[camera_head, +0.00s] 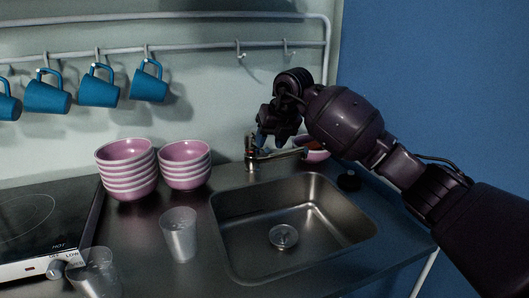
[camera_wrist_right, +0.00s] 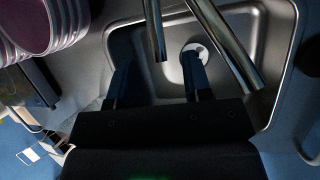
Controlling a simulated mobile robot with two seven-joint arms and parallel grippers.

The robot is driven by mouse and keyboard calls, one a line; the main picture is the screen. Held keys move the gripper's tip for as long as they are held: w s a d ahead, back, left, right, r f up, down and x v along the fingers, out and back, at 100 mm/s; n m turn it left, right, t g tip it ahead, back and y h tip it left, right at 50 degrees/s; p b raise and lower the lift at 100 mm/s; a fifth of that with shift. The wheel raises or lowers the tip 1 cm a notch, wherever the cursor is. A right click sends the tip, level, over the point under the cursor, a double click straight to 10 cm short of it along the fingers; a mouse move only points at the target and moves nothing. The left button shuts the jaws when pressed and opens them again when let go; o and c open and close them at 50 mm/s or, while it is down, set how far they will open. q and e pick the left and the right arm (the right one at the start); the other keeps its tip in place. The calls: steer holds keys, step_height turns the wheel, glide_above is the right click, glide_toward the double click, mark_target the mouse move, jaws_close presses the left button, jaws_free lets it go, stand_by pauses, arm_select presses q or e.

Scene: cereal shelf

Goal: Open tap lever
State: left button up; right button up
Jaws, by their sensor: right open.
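The metal tap (camera_head: 252,158) stands at the back edge of the sink, its spout (camera_head: 278,155) pointing right. My right gripper (camera_head: 261,143) is directly above the tap, pointing down, and partly hides its top and lever. In the right wrist view, my two open fingers (camera_wrist_right: 158,64) have a short metal bar (camera_wrist_right: 153,30) between their tips in the picture; it looks like the lever. A longer metal bar (camera_wrist_right: 226,45), apparently the spout, runs just right of the fingers. I cannot tell whether a finger touches the tap. My left gripper is not in view.
The steel sink (camera_head: 225,245) is below the tap. Two stacks of pink bowls (camera_head: 127,172) (camera_head: 185,168) stand left of it. A clear cup (camera_head: 180,238) is at its front left. Blue mugs (camera_head: 98,91) hang from the rail.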

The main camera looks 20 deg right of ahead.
mark_target(266, 149)
steer(key=shift+b+x, duration=0.35)
steer(key=shift+x, duration=1.6)
jaws_close()
